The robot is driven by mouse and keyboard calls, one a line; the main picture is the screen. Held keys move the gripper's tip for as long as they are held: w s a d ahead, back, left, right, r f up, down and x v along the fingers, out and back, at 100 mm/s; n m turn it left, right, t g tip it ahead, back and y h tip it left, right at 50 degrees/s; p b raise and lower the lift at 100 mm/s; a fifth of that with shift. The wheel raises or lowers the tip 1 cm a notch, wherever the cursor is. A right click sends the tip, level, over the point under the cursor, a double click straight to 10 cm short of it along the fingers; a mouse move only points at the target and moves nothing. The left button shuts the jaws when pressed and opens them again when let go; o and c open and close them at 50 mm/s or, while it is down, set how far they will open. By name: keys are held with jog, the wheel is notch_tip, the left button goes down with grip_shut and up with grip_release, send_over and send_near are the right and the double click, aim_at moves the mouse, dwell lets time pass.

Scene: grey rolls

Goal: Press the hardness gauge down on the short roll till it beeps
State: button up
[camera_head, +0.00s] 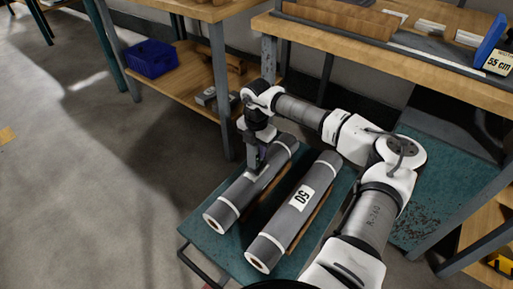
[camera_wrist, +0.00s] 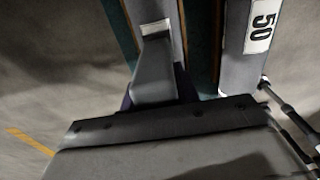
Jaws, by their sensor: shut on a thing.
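The short roll (camera_head: 236,196), grey with a white-ringed end and a hollow core, is the left of two rolls lying side by side on a green cart (camera_head: 208,250). My gripper (camera_head: 255,164) points down over its middle, shut on the hardness gauge, of which little can be told apart from the dark fingers. In the wrist view a grey upright piece (camera_wrist: 153,75) stands in front of the short roll (camera_wrist: 150,10), beside its pale label (camera_wrist: 156,28). Whether the gauge touches the roll I cannot tell.
A longer grey roll (camera_head: 285,226) labelled 50 lies close on the right, on a wooden cradle. A blue crate (camera_head: 150,59) sits on a low shelf. Floor at left is clear.

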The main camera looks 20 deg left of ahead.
jog(key=shift+f+b, duration=0.35)
jog(key=shift+f, duration=0.3)
dwell(1.3)
jog(key=shift+r, duration=0.1)
jog(key=shift+r+p, duration=2.3)
jog(key=shift+r, duration=1.15)
jog(key=shift+s+f, duration=0.1)
